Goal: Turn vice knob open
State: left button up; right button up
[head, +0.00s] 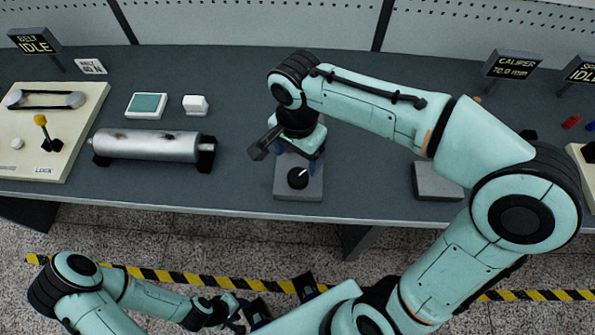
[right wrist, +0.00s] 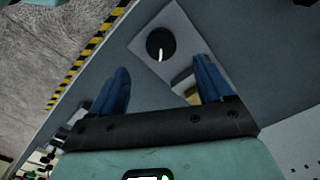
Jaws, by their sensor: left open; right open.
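The vice knob (head: 297,179) is a round black dial with a white pointer mark. It sits on a grey block (head: 284,190) near the table's front edge. In the right wrist view the knob (right wrist: 157,39) lies just beyond the fingertips, its white mark pointing toward the gripper. My right gripper (head: 299,166) is over the block, pointing down. In the right wrist view its blue fingers (right wrist: 163,70) are spread, with nothing between them. The arm partly hides the back of the block. My left gripper (head: 252,309) is low in front of the table, away from the knob, and open.
A metal roller (head: 150,145) lies on dark supports to the left. Behind it are a green-topped block (head: 147,105) and a small white block (head: 195,105). A lever panel (head: 40,160) is at far left. A grey plate (head: 435,182) lies to the right, partly behind my arm.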

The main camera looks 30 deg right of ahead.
aim_at(298, 177)
notch_tip(298, 177, down, 9)
jog(key=shift+w+f+b, duration=0.1)
jog(key=shift+f+b, duration=0.05)
jog(key=shift+b, duration=0.35)
jog(key=c, duration=1.1)
